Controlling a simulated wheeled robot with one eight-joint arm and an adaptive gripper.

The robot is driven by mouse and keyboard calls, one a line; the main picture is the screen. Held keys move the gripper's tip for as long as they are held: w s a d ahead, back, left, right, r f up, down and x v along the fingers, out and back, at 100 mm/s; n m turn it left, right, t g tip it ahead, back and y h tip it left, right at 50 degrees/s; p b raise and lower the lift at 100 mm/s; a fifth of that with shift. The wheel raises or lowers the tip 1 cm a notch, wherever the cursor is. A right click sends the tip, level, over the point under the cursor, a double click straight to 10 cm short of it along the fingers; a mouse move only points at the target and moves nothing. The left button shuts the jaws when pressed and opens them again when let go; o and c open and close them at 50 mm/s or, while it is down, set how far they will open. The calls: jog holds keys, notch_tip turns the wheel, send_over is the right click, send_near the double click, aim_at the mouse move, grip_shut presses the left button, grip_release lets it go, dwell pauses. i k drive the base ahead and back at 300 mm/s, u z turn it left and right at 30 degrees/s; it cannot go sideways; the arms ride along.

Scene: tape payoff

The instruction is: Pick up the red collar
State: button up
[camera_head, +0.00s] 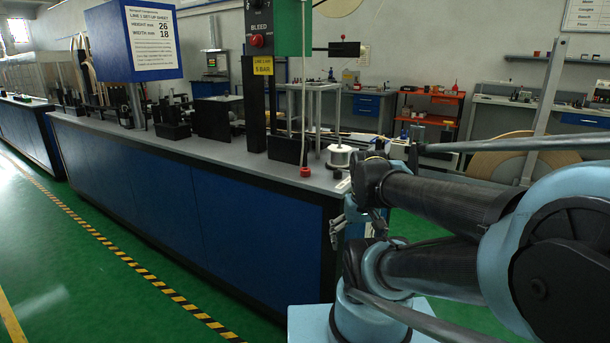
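A small red ring-like piece (305,172), which looks like the red collar, is near the front edge of the grey bench top (240,152), at the lower end of a thin pale vertical line. It is small, and I cannot tell whether it rests on the bench or hangs. My gripper (336,231) appears beside the bench's right end, below the bench top and to the right of and lower than the red piece. It is apart from the red piece in the picture. Its fingers are small and partly merge with the arm, so their opening is unclear.
A white spool (340,158) stands right of the red piece. A black plate (286,149) and a dark post (254,105) stand left of it. A red knob (257,41) sits on the panel above. Green floor (95,270) is clear in front of the bench.

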aim_at(304, 172)
jog(key=u, duration=0.65)
jog(key=k, duration=1.2)
jog(key=z, duration=0.55)
jog(key=i, duration=1)
jog(key=z, duration=0.05)
